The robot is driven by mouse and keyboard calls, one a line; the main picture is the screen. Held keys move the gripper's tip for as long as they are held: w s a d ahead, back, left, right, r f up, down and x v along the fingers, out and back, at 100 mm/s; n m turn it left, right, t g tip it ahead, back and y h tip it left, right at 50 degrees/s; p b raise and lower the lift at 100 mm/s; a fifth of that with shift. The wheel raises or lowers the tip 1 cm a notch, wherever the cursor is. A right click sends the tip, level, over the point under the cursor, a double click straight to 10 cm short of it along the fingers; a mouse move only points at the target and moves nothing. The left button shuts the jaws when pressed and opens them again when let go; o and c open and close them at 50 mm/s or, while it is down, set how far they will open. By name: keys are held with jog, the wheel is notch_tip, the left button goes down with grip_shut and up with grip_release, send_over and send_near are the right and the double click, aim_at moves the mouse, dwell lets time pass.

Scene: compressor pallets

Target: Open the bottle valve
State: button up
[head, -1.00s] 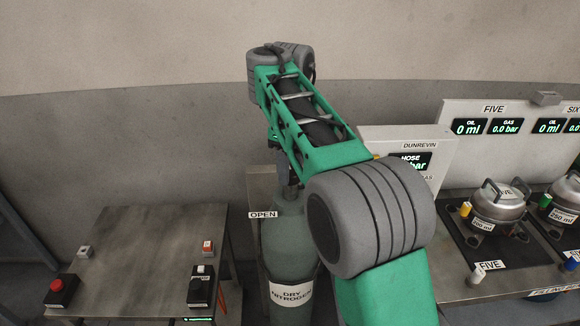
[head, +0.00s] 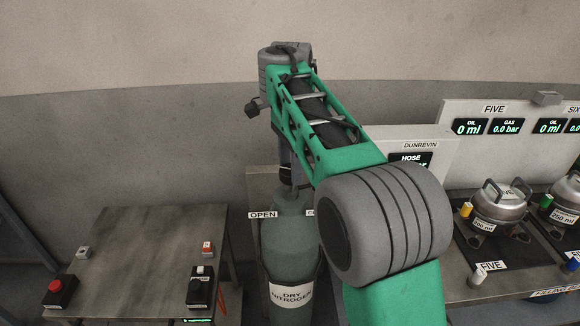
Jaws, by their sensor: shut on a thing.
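The green gas bottle (head: 288,240), labelled DRY NITROGEN, stands upright in the middle of the head view. Its narrow neck (head: 291,194) rises just below my arm. An OPEN sign (head: 263,215) is at the left of the bottle's shoulder, and a second sign (head: 310,212) at the right is mostly covered by my arm. My gripper (head: 287,174) points down at the top of the bottle and is shut on the bottle valve. The arm hides much of the gripper, and the valve's handle cannot be made out, so its turn position is unclear.
A metal table (head: 140,255) at the left carries a red button box (head: 58,291) and other small switch boxes. At the right, a bench holds a silver pot (head: 503,204) below display panels (head: 485,128). The DUNREVIN hose panel (head: 421,146) stands close behind my arm.

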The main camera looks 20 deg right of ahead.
aim_at(290, 169)
jog(key=n, duration=0.5)
jog(key=shift+n, duration=0.3)
jog(key=n, duration=0.4)
jog(key=shift+n, duration=0.4)
jog(key=o, duration=1.4)
jog(key=shift+r, duration=0.15)
notch_tip(290, 169, up, 8)
jog(key=p, duration=0.7)
jog(key=shift+f, duration=0.2)
